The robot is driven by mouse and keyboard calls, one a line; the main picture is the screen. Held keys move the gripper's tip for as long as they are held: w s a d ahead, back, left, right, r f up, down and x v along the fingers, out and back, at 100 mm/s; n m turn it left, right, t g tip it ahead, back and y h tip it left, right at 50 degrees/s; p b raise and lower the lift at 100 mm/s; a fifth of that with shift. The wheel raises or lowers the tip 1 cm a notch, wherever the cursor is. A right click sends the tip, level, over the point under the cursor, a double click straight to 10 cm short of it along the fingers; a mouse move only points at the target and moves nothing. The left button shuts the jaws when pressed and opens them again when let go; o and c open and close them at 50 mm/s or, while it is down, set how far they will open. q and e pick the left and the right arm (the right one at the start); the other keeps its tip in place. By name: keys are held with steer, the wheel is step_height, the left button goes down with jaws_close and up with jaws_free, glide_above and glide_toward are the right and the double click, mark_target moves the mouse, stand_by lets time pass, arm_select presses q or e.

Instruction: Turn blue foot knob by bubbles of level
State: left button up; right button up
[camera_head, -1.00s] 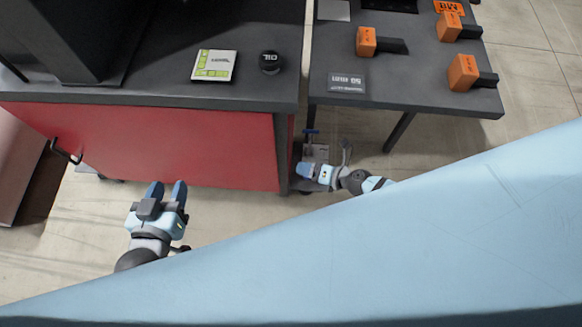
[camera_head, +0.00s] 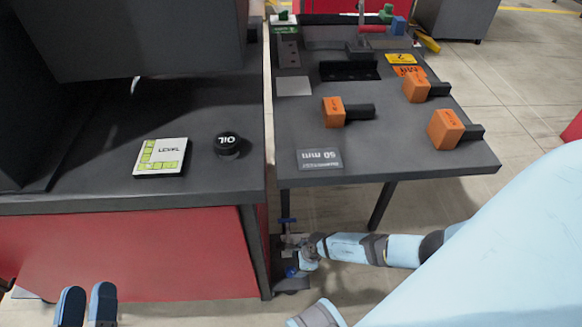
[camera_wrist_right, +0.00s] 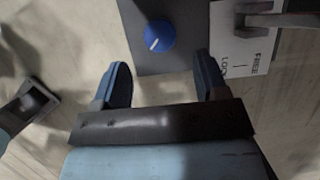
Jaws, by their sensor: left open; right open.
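The round blue foot knob (camera_wrist_right: 160,37) with a white line shows in the right wrist view, on a dark plate. My right gripper (camera_wrist_right: 160,68) is open; the knob appears just beyond and between its fingertips, with nothing held. In the head view my right gripper (camera_head: 303,255) is low beside the red cabinet's right corner, where small blue parts are too small to tell apart. The level (camera_head: 162,157), a white square with yellow-green vials, lies on the dark cabinet top; its bubbles are too small to read. My left gripper (camera_head: 88,306) is open and empty at the bottom left.
A FREE/LOCK label (camera_wrist_right: 236,45) and a grey bar (camera_wrist_right: 285,20) are right of the knob. A black OIL cap (camera_head: 228,145) sits beside the level. The grey side table (camera_head: 400,170) carries orange blocks (camera_head: 446,130); its leg (camera_head: 381,206) stands right of my right gripper.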

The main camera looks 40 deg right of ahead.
mark_target(291, 271)
steer(key=b+x, duration=0.2)
steer(key=x, duration=0.3)
steer(key=shift+f, duration=0.1)
arm_select(q)
steer(key=shift+g, duration=0.8)
steer(key=shift+w+d+f+b, duration=0.1)
steer(key=shift+f+b, duration=0.1)
steer(key=shift+f, duration=0.6)
steer(key=shift+d+f+b, duration=0.15)
steer(key=shift+f+b, duration=0.05)
steer(key=shift+f, duration=0.55)
steer(key=shift+w+d+f+b, duration=0.1)
steer(key=shift+f+b, duration=0.1)
steer(key=shift+f, duration=0.6)
arm_select(e)
steer(key=shift+w+a+f, duration=0.15)
steer(key=shift+a+f, duration=0.1)
steer(key=shift+f, duration=0.3)
steer(key=shift+c, duration=0.2)
steer(key=c, duration=0.9)
steer(key=shift+r+m+p, duration=0.2)
steer(key=shift+m+p, duration=0.1)
steer(key=shift+p, duration=0.05)
steer(key=shift+m, duration=0.3)
arm_select(q)
steer(key=shift+s+r, duration=0.1)
steer(key=shift+r, duration=0.55)
arm_select(e)
steer(key=shift+f, duration=0.15)
